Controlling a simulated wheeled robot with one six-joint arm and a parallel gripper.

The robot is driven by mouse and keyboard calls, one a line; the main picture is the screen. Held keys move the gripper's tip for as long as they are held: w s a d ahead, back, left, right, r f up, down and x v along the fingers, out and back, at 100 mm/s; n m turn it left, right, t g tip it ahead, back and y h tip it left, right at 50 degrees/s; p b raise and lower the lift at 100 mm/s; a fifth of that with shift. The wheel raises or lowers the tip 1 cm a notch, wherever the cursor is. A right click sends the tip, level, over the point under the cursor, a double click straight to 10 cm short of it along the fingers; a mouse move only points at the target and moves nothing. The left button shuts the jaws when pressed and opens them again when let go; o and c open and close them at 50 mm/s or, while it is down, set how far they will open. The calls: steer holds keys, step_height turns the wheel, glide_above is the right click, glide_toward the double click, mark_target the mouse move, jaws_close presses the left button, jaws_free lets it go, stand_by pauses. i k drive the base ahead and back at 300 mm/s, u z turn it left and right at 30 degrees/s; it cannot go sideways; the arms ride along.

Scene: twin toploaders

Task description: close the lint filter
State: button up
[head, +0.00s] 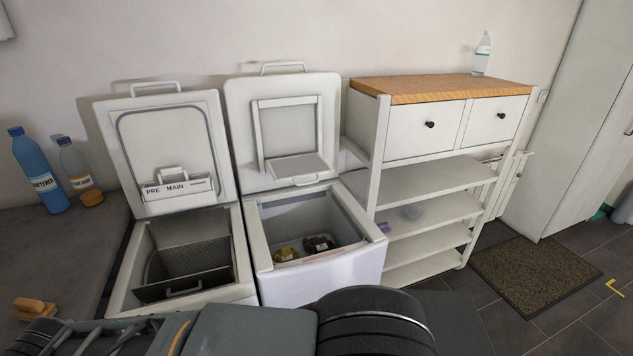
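Two white top-loading machines stand side by side with their lids up. The lid of the right machine (324,280) carries a square frame, and a flap that I take for the lint filter (297,167) sticks out from the frame's lower edge. The flap is tilted outward, with a small handle at its front edge. The frame's opening above it is uncovered. My arm links cross the bottom of the view, well below and in front of the flap. My gripper is not in view.
The left machine (127,262) has a tray marked PRE and MAIN on its lid and a drum inside. The right machine's tub holds small dark and yellow items. A white shelf unit (405,265) stands close on the right. Blue bottles (42,177) stand on the left counter.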

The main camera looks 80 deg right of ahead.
mark_target(291, 168)
steer(key=z, duration=2.35)
steer(key=i, duration=0.2)
steer(key=z, duration=0.2)
